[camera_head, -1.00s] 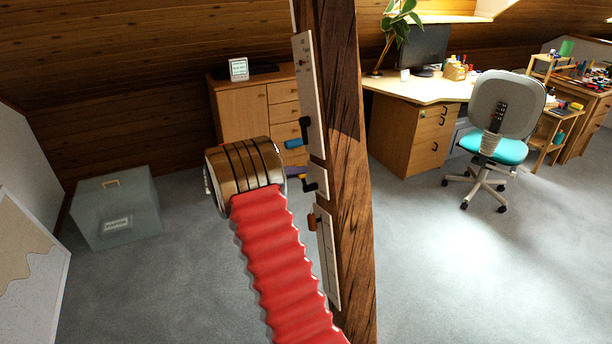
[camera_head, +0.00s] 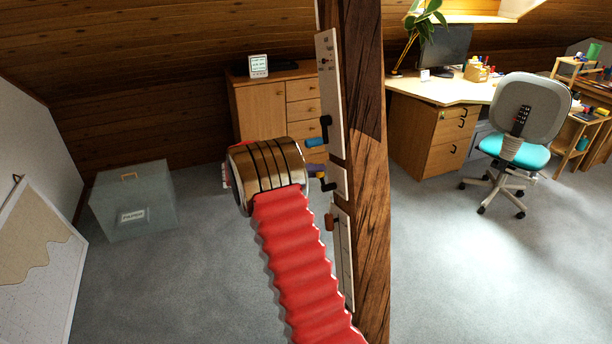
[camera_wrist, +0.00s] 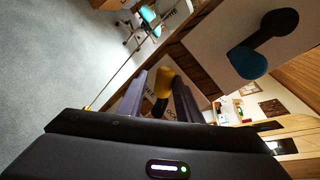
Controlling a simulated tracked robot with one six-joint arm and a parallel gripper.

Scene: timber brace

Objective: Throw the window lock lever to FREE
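A dark timber post (camera_head: 366,200) carries white panels with several levers. A lever with a yellow handle (camera_wrist: 164,84) is on the middle panel (camera_head: 338,182); in the wrist view it shows between and beyond my fingertips. My gripper (camera_wrist: 158,98) is open, one finger on each side of the handle; I cannot tell whether either touches it. In the head view my purple-grey fingertips (camera_head: 315,168) are close to the panel. The lettering behind the handle is partly hidden and too small to read surely.
A blue-handled lever (camera_head: 317,142) is just above my fingers and shows large in the wrist view (camera_wrist: 248,63). An orange-brown handle (camera_head: 329,222) is on the lower panel. A grey box (camera_head: 133,200) stands left, a chair (camera_head: 525,125) right. The carpet between is clear.

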